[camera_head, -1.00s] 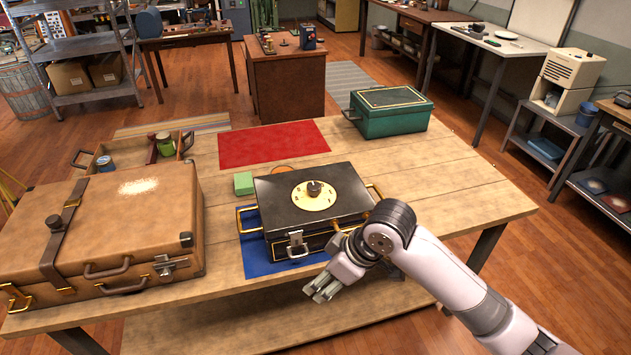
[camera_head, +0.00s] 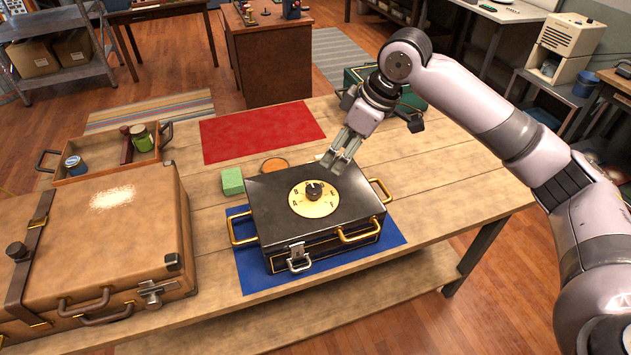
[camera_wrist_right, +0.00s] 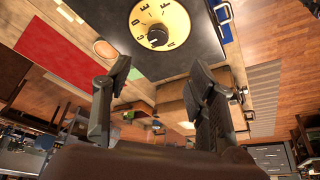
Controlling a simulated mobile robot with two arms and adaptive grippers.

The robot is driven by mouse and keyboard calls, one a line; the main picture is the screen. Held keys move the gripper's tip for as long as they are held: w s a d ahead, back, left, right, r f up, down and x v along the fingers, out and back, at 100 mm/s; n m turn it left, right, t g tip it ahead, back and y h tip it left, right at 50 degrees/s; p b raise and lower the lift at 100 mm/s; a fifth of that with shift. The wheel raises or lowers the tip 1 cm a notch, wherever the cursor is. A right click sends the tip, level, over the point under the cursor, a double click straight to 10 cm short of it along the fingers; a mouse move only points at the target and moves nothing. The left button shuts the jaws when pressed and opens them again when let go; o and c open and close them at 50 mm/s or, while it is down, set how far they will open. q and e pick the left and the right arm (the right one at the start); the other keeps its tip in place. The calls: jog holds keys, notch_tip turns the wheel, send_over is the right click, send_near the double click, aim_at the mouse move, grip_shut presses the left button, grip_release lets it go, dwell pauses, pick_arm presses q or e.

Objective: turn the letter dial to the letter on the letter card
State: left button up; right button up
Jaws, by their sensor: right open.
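The letter dial is a cream disc (camera_head: 328,201) with a dark knob (camera_head: 314,190) at its centre, on the lid of a black case (camera_head: 266,198) with brass handles. Letters ring the disc; in the right wrist view the dial (camera_wrist_right: 178,14) shows several, including E and F, partly cut off by the top edge. My right gripper (camera_head: 338,163) is above the far right part of the lid, behind the dial, open and empty, its fingers pointing down and left. In the right wrist view its fingers (camera_wrist_right: 166,76) are spread apart below the dial. I cannot make out a letter card. My left gripper is out of view.
The case stands on a blue mat (camera_head: 261,282). A brown suitcase (camera_head: 95,245) lies to its left, with a green block (camera_head: 232,181) between them. A red mat (camera_head: 262,131) and a wooden tray (camera_head: 105,166) lie behind. A green box (camera_head: 357,76) is partly hidden by my right arm.

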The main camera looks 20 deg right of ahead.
aim_at(314, 189)
jog(key=p+x, duration=0.1)
jog(key=x, duration=1)
jog(key=shift+w+f, duration=0.2)
jog(key=shift+p+x, duration=0.35)
jog(key=shift+x, duration=0.7)
jog(key=shift+w+f, duration=0.15)
jog(key=shift+f, duration=0.2)
jog(key=shift+a+f, duration=0.1)
jog(key=shift+f, duration=0.05)
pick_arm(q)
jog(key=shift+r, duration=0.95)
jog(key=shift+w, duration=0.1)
pick_arm(e)
jog(key=shift+c, duration=0.6)
